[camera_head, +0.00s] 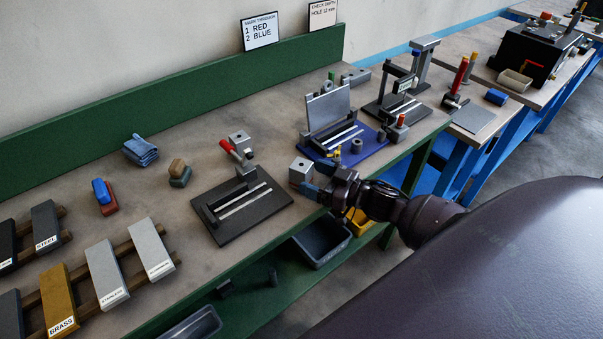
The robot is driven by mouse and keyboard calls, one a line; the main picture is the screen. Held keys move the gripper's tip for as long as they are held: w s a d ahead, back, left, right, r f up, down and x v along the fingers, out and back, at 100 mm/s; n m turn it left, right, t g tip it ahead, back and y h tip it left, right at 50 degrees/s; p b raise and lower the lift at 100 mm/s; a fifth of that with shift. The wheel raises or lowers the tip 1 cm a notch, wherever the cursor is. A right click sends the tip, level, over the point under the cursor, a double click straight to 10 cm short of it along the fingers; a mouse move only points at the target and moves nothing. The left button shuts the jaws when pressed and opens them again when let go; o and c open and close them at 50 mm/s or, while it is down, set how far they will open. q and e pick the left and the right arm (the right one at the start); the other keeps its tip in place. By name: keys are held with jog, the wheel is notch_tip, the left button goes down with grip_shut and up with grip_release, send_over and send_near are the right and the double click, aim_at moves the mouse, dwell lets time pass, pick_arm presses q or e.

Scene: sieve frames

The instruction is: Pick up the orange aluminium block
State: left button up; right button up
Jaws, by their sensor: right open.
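My right gripper (311,179) reaches in over the front edge of the bench, its blue-tipped fingers open and pointing left. A small grey metal block (301,169) sits right at the fingertips; I cannot tell whether they touch it or are around it. No block here shows clearly as orange. A second grey block (239,141) with a hole in its top stands behind a black fixture with a red handle (242,203). My left gripper is not in view.
A blue-based fixture (376,146) with an upright grey plate stands just behind my right gripper. Labelled metal bars, one of them brass (58,296), lie on wooden rails at the left. Grey bins (322,241) sit below the bench edge. Bare benchtop lies around (190,207).

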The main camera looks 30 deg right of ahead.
jog(key=shift+x, duration=1.15)
jog(key=c, duration=1.3)
jog(key=shift+r, duration=0.1)
